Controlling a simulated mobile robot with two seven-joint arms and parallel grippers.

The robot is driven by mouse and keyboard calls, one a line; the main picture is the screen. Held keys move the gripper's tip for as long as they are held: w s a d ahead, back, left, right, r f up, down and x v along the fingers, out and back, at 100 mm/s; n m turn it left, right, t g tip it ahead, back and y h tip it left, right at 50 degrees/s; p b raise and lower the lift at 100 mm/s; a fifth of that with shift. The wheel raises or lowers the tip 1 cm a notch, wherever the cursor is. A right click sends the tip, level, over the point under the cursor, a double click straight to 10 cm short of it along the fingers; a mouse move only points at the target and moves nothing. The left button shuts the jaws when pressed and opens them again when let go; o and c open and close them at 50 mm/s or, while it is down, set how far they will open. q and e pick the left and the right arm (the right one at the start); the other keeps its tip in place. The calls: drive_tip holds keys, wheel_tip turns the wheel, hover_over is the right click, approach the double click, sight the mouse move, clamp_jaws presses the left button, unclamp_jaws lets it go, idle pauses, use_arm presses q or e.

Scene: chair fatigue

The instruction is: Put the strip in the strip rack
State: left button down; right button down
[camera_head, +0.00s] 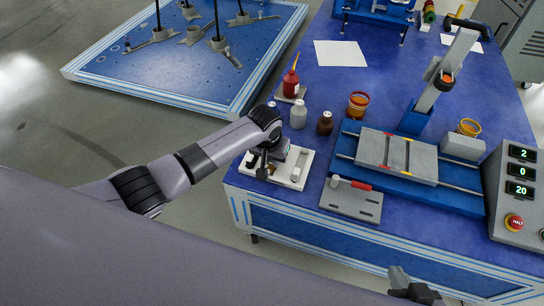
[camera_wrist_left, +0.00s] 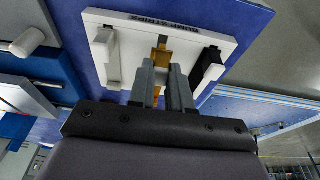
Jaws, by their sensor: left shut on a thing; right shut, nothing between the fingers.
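The strip rack (camera_head: 302,157) is a white plate at the table's front left corner. My left gripper (camera_head: 272,158) is low over the rack. It also shows in the left wrist view (camera_wrist_left: 165,78), its grey fingers shut on a golden-brown strip (camera_wrist_left: 161,54), which lies between the two blocks. I cannot tell whether the strip touches the rack. My right gripper (camera_head: 412,286) is shut and empty, low at the bottom right.
A grey plate (camera_head: 351,201) with a red-marked part lies right of the rack. Brown (camera_head: 325,123) and white (camera_head: 298,114) bottles and a red bottle (camera_head: 291,84) stand behind it. A blue machine (camera_head: 440,190) and a control box (camera_head: 515,190) fill the right side.

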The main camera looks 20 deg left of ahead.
use_arm(q)
drive_tip(key=shift+f, duration=0.15)
use_arm(e)
drive_tip(key=shift+s+f, duration=0.15)
drive_tip(key=shift+s, duration=0.1)
use_arm(q)
drive_tip(key=shift+f+b, duration=0.55)
drive_tip(key=shift+f, duration=0.1)
use_arm(e)
drive_tip(key=shift+f, duration=0.4)
use_arm(q)
drive_tip(key=shift+f, duration=0.3)
use_arm(e)
drive_tip(key=shift+w+f, duration=0.1)
drive_tip(key=shift+w, duration=0.05)
use_arm(q)
drive_tip(key=c, duration=1)
unclamp_jaws()
use_arm(e)
drive_tip(key=shift+w, duration=0.1)
